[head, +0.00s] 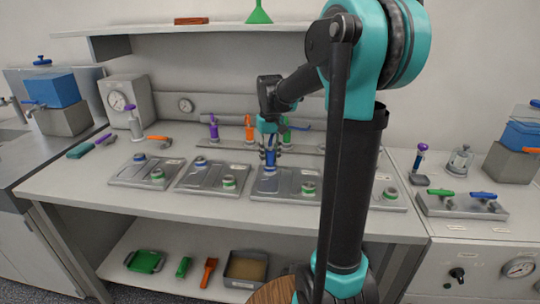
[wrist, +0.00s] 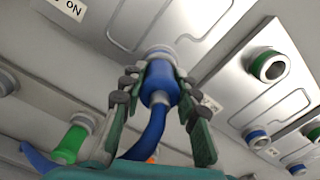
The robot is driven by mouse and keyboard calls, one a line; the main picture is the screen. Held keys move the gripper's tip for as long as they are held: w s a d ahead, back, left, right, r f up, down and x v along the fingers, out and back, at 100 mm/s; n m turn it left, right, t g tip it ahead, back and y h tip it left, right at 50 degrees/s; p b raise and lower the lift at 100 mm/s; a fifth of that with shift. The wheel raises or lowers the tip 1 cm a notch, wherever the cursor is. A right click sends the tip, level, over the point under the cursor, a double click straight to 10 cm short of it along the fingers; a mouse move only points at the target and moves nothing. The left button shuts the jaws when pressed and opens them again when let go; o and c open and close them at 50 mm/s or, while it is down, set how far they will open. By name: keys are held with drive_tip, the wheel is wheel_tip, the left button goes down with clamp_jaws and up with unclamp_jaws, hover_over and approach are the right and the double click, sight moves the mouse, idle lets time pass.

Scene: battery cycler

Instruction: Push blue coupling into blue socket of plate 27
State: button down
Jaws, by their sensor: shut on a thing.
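My gripper (head: 269,150) is over the third metal plate from the left (head: 285,192) on the bench. In the wrist view, the two fingers of my gripper (wrist: 160,80) are closed around the blue coupling (wrist: 158,88), with a blue hose bending away from it. The coupling's front end is at a grey ring (wrist: 161,54) on the metal plate (wrist: 215,65), lined up with it. Whether it touches or sits inside cannot be told. The socket's blue part is hidden. I cannot read plate number 27.
Similar plates stand to the left (head: 211,178) and far left (head: 147,172), and another lies to the right (head: 388,196), partly behind my arm. Purple (head: 213,128) and orange (head: 249,127) handled couplings stand in a rack behind. A green one (wrist: 70,143) hangs close by.

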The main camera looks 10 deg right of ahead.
drive_tip(key=shift+f, duration=0.1)
drive_tip(key=c, duration=1)
unclamp_jaws()
drive_tip(key=shift+c, duration=0.2)
drive_tip(key=o, duration=0.4)
